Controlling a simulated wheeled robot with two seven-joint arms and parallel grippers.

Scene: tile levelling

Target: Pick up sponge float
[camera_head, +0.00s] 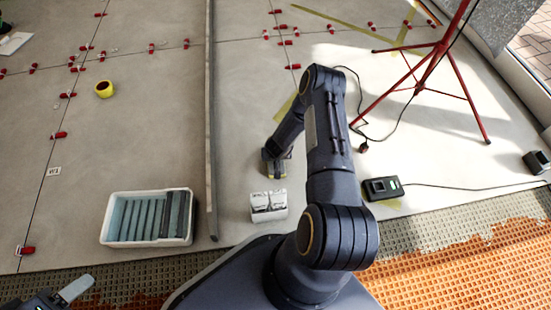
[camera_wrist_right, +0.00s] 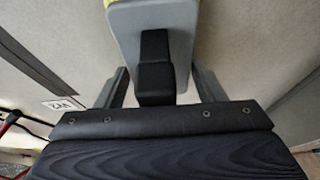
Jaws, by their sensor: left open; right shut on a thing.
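The sponge float shows in the right wrist view as a grey plate (camera_wrist_right: 180,40) with a black handle (camera_wrist_right: 155,70) and a yellow edge at the top. My right gripper (camera_wrist_right: 160,90) is shut on it, with a finger on each side of the handle. My left gripper (camera_head: 65,294) is open and empty at the bottom left corner.
A white tub (camera_head: 105,226) with rollers stands at the lower left. A long bar (camera_head: 211,120) lies left of my right arm, near a white package (camera_head: 268,206). A red tripod (camera_head: 437,62), a black device (camera_head: 382,188) and cables are right. Red clips dot the tile joints.

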